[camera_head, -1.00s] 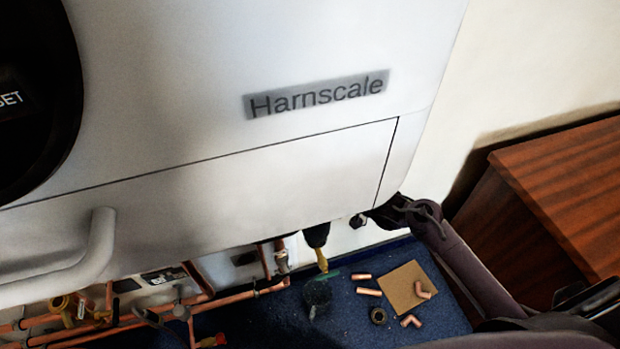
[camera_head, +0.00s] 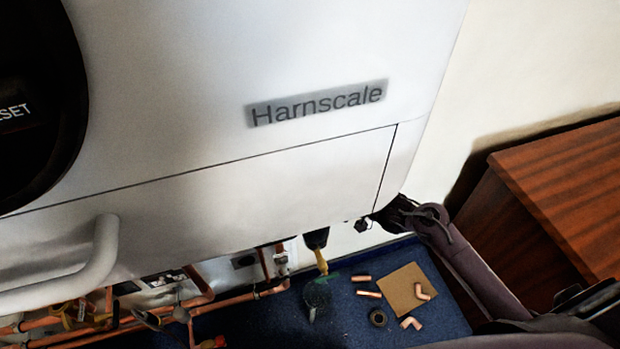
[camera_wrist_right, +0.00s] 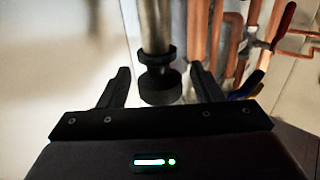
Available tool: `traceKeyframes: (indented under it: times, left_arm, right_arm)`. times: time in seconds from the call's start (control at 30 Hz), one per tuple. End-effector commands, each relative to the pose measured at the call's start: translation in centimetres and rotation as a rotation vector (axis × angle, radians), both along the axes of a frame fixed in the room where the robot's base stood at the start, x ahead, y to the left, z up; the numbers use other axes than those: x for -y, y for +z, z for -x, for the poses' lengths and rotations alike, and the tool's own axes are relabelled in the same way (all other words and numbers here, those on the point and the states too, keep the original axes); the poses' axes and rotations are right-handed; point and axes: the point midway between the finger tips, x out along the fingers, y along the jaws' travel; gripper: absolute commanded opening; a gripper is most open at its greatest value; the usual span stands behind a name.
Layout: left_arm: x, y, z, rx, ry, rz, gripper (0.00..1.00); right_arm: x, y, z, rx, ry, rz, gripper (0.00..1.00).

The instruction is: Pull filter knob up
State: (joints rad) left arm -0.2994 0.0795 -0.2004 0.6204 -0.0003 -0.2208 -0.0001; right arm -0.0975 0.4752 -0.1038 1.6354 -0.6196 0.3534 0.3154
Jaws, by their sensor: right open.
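In the right wrist view, a black filter knob (camera_wrist_right: 160,85) with a stepped collar hangs at the lower end of a grey vertical cylinder (camera_wrist_right: 154,25). My right gripper (camera_wrist_right: 160,70) is open, with one finger on each side of the knob. Gaps show between the fingers and the knob, so it is not held. In the head view, my right wrist (camera_head: 400,215) reaches in from the right under the boiler (camera_head: 230,160). The boiler's lower edge hides the knob and most of the gripper there. My left gripper is not in view.
Copper pipes (camera_wrist_right: 228,45) and valves with a red handle (camera_wrist_right: 284,25) and a blue handle (camera_wrist_right: 247,85) stand right of the knob. On the blue floor lie copper fittings and a cardboard square (camera_head: 405,290). A wooden cabinet (camera_head: 530,210) stands at the right.

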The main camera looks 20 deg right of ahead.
Motion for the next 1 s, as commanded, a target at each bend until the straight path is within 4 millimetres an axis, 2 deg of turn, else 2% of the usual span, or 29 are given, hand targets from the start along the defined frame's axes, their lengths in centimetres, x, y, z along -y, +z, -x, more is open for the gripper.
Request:
traceKeyframes:
  times: [0.2, 0.4, 1.0]
  left_arm:
    - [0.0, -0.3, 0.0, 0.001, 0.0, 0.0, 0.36]
    - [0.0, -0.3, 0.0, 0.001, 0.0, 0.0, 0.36]
    - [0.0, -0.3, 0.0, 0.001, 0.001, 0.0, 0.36]
  right_arm:
    - [2.9, -0.2, 2.8, -0.002, 0.0, 0.005, 0.59]
    - [4.4, -0.1, 4.2, -0.001, 0.0, 0.001, 0.59]
    - [4.6, 0.0, 4.3, 0.0, -0.002, 0.003, 0.59]
